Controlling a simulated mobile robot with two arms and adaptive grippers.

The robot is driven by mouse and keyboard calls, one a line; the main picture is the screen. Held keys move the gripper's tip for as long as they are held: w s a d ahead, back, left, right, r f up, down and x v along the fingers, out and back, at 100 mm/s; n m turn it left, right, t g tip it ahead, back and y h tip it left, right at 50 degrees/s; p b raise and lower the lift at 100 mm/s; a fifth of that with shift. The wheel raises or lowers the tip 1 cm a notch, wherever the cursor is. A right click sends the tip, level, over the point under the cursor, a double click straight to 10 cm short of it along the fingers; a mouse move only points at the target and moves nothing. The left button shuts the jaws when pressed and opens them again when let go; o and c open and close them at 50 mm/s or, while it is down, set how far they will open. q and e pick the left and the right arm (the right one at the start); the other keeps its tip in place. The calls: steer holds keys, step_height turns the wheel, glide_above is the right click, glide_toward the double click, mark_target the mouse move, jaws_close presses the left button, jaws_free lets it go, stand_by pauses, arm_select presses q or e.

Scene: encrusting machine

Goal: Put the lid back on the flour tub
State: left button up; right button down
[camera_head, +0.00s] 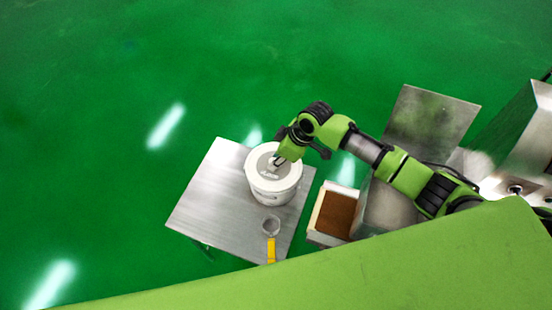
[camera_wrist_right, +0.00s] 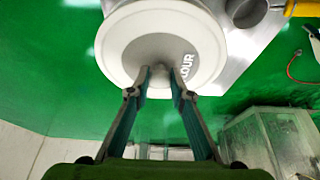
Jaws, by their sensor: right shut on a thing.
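The white flour tub (camera_head: 270,196) stands upright on a small metal table. Its round white lid (camera_head: 260,160) is over the tub's mouth, roughly in line with it. I cannot tell whether the lid's rim touches the tub all round. The right wrist view shows the lid (camera_wrist_right: 125,42) from close up, with "FLOUR" lettering partly hidden. My right gripper (camera_head: 276,160) reaches in from the right and is shut on the lid's central knob. Its fingertips (camera_wrist_right: 160,72) close around the knob in the right wrist view. My left gripper is not in view.
On the metal table (camera_head: 205,195), a round scoop or sieve (camera_head: 271,225) with a yellow handle (camera_head: 271,250) lies in front of the tub. A box with brown contents (camera_head: 336,215) stands right of the table, near metal machinery (camera_head: 430,125). Green floor is clear to the left.

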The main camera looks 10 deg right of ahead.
stand_by(0.5)
steer(key=shift+f+p, duration=0.15)
steer(key=shift+p, duration=0.5)
stand_by(0.9)
stand_by(0.4)
steer(key=c, duration=1.7)
jaws_free()
steer(key=o, duration=0.4)
steer(key=shift+o, duration=0.2)
